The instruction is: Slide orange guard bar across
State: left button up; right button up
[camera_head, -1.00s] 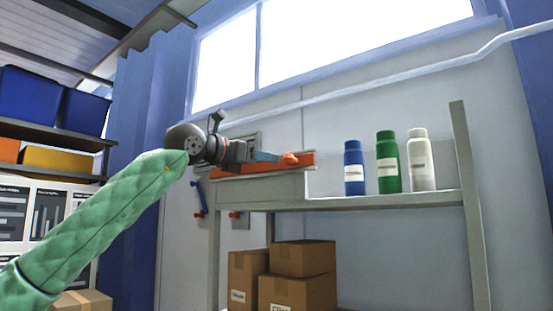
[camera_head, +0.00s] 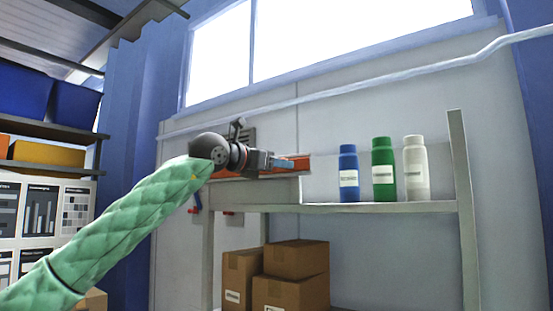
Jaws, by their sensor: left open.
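The orange guard bar (camera_head: 302,164) lies along the top of a grey box-like mount at the left end of the shelf. My left arm comes in from the lower left in a green quilted sleeve. My left gripper (camera_head: 284,163) is open at the bar, its fingers pointing right. It hides much of the bar, and I cannot tell whether the fingers touch it. My right gripper is not in view.
Blue (camera_head: 348,174), green (camera_head: 383,170) and white (camera_head: 415,169) bottles stand on the grey shelf (camera_head: 400,207) to the right. Cardboard boxes (camera_head: 296,260) are stacked below it. A shelf post (camera_head: 463,210) rises at the right. Blue bins (camera_head: 75,107) sit at the far left.

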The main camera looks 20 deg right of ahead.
pick_arm(q)
jog(key=shift+d, duration=0.25)
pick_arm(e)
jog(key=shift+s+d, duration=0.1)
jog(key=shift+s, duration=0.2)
pick_arm(q)
jog(key=shift+w, duration=0.1)
jog(key=shift+c, duration=0.2)
